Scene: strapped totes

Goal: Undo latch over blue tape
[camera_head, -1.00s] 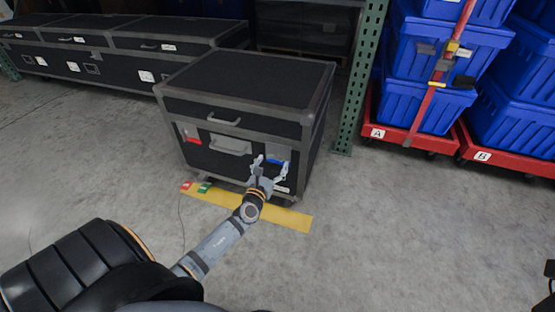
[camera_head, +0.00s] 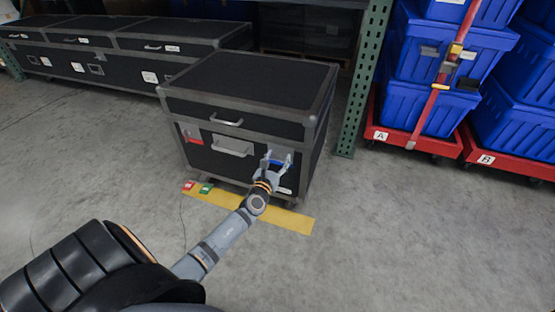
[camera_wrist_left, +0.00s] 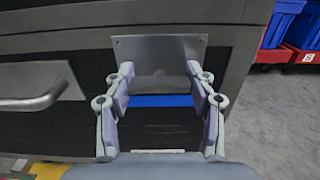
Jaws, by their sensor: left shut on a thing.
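A black case with grey metal edging (camera_head: 250,90) stands on the floor. On the right of its front, a grey metal latch plate (camera_wrist_left: 160,48) sits just above a strip of blue tape (camera_wrist_left: 165,101). My left gripper (camera_head: 276,161) is at this latch, its fingertips on either side of the latch's lower part; it also shows in the left wrist view (camera_wrist_left: 160,74). It is shut on the latch, whose exact shape between the fingers is hard to make out. A second latch with red tape (camera_head: 193,141) is on the left of the front. My right gripper is out of view.
A handle (camera_head: 232,146) sits between the latches. Yellow floor tape (camera_head: 285,217) with red and green markers lies before the case. A green rack post (camera_head: 362,80) and blue totes on red dollies (camera_head: 420,143) stand right. The floor in front is clear.

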